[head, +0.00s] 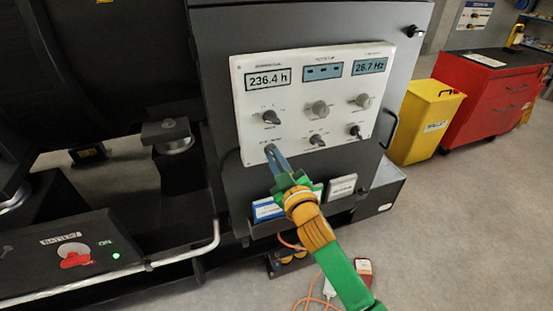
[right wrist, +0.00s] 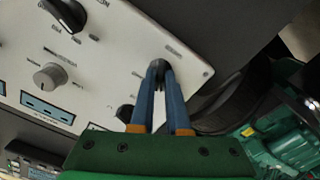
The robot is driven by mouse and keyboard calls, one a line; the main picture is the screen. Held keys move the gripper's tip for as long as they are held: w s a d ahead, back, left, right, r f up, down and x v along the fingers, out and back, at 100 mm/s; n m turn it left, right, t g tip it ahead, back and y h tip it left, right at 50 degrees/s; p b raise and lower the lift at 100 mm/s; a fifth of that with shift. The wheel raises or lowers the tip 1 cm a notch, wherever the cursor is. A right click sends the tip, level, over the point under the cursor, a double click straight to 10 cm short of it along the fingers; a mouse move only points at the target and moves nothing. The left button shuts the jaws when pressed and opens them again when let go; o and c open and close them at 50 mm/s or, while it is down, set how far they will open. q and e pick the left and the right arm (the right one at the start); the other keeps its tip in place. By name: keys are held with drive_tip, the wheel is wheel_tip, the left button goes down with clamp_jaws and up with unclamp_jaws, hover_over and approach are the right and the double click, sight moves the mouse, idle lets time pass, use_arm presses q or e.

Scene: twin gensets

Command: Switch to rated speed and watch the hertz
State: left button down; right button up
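The control panel (head: 300,105) is a white plate on a dark cabinet. Its right display (head: 370,66) reads 26.7 Hz, its left display (head: 267,79) 236.4 h, and its middle display (head: 323,71) shows dashes. My right gripper (head: 270,150) reaches the panel's lower left corner. In the right wrist view, its blue fingers (right wrist: 159,68) close around a small dark knob (right wrist: 158,64) there. The fingers mostly hide that knob, so its setting cannot be read. My left gripper is not in view.
Other panel knobs include an upper left one (head: 271,117) and a lower middle one (head: 318,140). A battery box (head: 70,255) with a red switch and lit green lamp stands at left. A yellow bin (head: 425,120) and red tool cabinet (head: 490,95) stand at right. Floor at lower right is clear.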

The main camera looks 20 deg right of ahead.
drive_tip(key=shift+r, duration=0.1)
clamp_jaws()
drive_tip(key=shift+m+p, duration=0.35)
drive_tip(key=shift+m, duration=0.65)
drive_tip(key=m+p, duration=0.1)
drive_tip(key=m, duration=0.3)
drive_tip(key=shift+r+p, duration=0.1)
drive_tip(key=shift+p, duration=0.25)
drive_tip(key=m+p, duration=0.2)
drive_tip(key=m, duration=0.3)
drive_tip(key=shift+m, duration=0.6)
drive_tip(key=o, duration=0.7)
unclamp_jaws()
